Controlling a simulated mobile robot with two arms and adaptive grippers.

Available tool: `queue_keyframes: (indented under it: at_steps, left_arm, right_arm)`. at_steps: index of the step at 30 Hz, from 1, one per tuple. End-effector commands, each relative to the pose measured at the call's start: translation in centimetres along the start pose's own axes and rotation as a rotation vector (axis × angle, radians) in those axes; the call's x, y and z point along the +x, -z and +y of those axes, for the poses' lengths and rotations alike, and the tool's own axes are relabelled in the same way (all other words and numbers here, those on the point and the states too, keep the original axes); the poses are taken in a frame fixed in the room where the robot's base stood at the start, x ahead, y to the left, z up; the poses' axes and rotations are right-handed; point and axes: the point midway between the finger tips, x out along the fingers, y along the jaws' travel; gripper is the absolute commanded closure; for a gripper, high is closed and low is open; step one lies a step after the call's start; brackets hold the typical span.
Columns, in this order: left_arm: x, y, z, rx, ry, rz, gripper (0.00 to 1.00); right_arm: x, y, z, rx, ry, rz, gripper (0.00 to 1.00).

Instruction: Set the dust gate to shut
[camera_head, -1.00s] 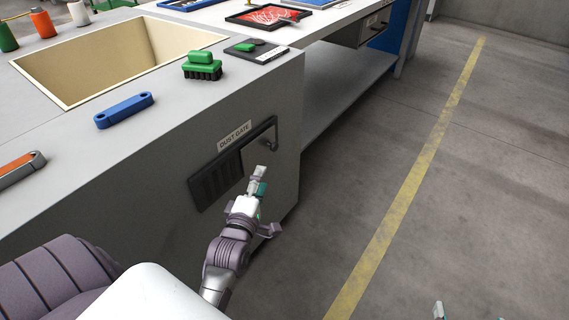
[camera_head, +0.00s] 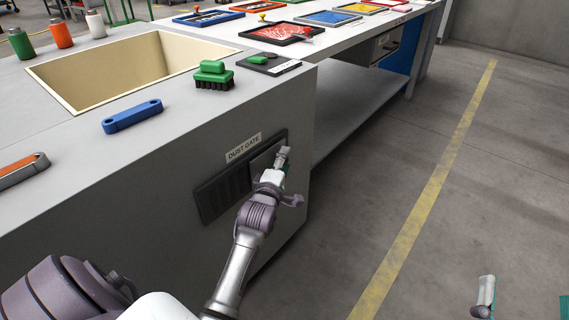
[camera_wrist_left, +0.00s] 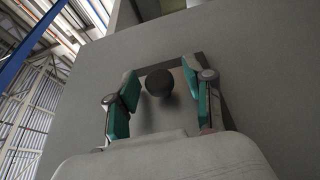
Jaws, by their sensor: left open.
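The dust gate is set in the grey side wall of the bench, under a "DUST GATE" label (camera_head: 243,147). Its dark slatted vent (camera_head: 222,193) shows on the left, and a plain grey plate (camera_head: 262,158) in a dark frame is on the right. My left gripper (camera_head: 283,158) is at the plate and hides part of it. In the left wrist view, a dark round knob (camera_wrist_left: 159,83) stands between the two open fingers of that gripper (camera_wrist_left: 160,95), with gaps showing on both sides. My right gripper (camera_head: 524,296) is at the bottom right, fingers apart, over the floor.
On the bench top are a blue handle-like bar (camera_head: 132,117), a green brush (camera_head: 214,75), an orange-and-grey tool (camera_head: 20,176) and a sunken cream bin (camera_head: 60,82). Trays stand further back. The floor right of the bench is clear, with a yellow line (camera_head: 430,205).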

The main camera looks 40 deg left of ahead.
Motion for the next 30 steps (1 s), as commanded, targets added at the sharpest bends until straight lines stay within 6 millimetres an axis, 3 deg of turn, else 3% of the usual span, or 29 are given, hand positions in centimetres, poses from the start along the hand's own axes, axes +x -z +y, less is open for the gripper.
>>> queue_keyframes:
  at_steps: [11,20,30]
  left_arm:
    - [0.36,-0.01,0.03,0.000,0.000,0.000,0.49]
    - [0.34,-0.01,0.02,0.000,0.000,0.000,0.99]
    - [0.22,0.02,0.03,0.000,0.001,0.000,1.00]
  right_arm:
    - [0.01,0.46,-0.07,0.001,0.001,0.027,0.00]
    - [0.02,0.42,-0.07,0.001,0.001,0.025,0.00]
    - [0.08,0.41,-0.07,0.001,0.001,0.019,0.00]
